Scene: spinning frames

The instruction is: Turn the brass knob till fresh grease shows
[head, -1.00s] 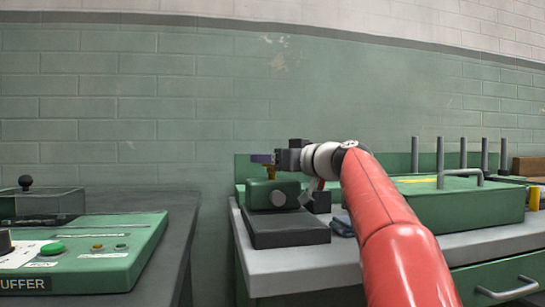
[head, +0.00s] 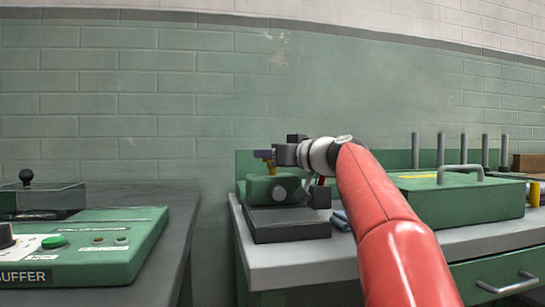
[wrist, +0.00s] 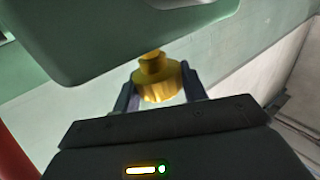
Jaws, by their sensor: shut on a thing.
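The brass knob (wrist: 158,82) is a ribbed yellow cap on a short stem under the green housing in the wrist view. In the head view my gripper (head: 264,157) reaches in from the right above the machine. I see no grease in either view.
The machine stands on a grey-topped bench (head: 285,262). A green case with a grey handle (head: 470,200) is to its right, with several upright rods behind. A green control panel (head: 120,245) lies on the left bench, across a gap. A tiled wall closes the back.

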